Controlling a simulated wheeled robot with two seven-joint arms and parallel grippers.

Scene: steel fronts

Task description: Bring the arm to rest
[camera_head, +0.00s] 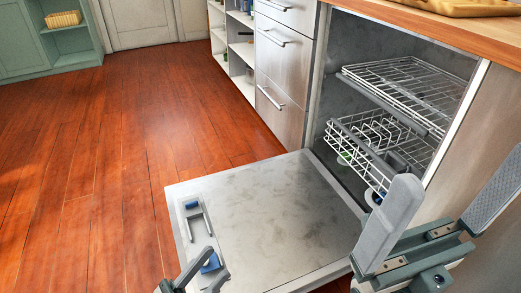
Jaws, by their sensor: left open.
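My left gripper (216,262) is low in the head view, in front of the near left part of the lowered dishwasher door (270,215). My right gripper (464,168) is large and close at the lower right. Its two grey pads stand wide apart and it is empty. It covers part of the dishwasher's front right side. Most of both arms lies outside the picture.
The dishwasher's upper rack (412,85) and lower rack (372,140) are inside, with a few dishes in the lower one. A wooden counter (470,30) runs above. Drawers (283,75) and open shelves stand beyond. The wooden floor (110,150) at left is clear.

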